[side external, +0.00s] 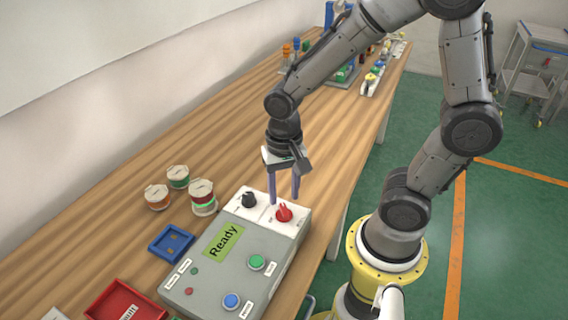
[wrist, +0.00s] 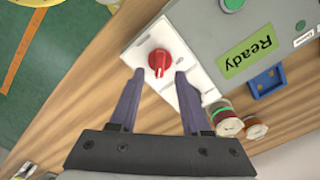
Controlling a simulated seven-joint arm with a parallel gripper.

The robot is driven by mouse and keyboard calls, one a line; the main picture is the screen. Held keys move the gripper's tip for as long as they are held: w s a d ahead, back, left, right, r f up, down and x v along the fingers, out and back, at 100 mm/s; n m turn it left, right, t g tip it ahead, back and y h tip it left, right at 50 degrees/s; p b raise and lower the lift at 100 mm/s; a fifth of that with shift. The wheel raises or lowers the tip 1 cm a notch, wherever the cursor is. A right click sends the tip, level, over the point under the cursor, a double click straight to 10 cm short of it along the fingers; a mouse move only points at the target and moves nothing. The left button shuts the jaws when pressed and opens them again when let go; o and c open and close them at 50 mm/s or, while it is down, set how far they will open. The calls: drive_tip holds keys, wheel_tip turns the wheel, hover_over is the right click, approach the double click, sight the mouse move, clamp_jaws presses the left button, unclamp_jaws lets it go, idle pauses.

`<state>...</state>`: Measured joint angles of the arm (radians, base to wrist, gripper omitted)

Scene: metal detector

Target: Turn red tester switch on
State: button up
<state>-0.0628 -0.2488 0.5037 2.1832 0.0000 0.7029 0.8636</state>
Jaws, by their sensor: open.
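The red tester switch (side external: 284,212) is a red rotary knob on the white panel at the far end of the grey tester box (side external: 215,262). A black knob (side external: 249,199) sits to its left on the same panel. My gripper (side external: 283,199) points down just above the panel, with its purple fingers apart. In the wrist view the red knob (wrist: 158,62) lies ahead of and between the two fingertips (wrist: 158,73). Nothing is held, and I cannot tell whether a finger touches the knob. The black knob is hidden in the wrist view. The box's label reads "Ready" (side external: 223,242).
Green (side external: 257,262) and blue (side external: 231,301) buttons sit on the box. Several wire spools (side external: 202,196) and a blue tray (side external: 171,243) lie to its left. A red tray (side external: 126,302) is at the front.

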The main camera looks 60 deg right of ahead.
sight(284, 207)
wheel_tip(284, 207, up, 10)
idle(0.3)
drive_tip(key=s+d+r+n+t, duration=0.1)
drive_tip(key=s+r+n+t, duration=0.3)
drive_tip(key=s+n, duration=0.3)
drive_tip(key=shift+s+d+r+n+t, duration=0.25)
drive_tip(key=shift+n+t, duration=0.55)
drive_tip(key=shift+n, duration=0.3)
idle(1.0)
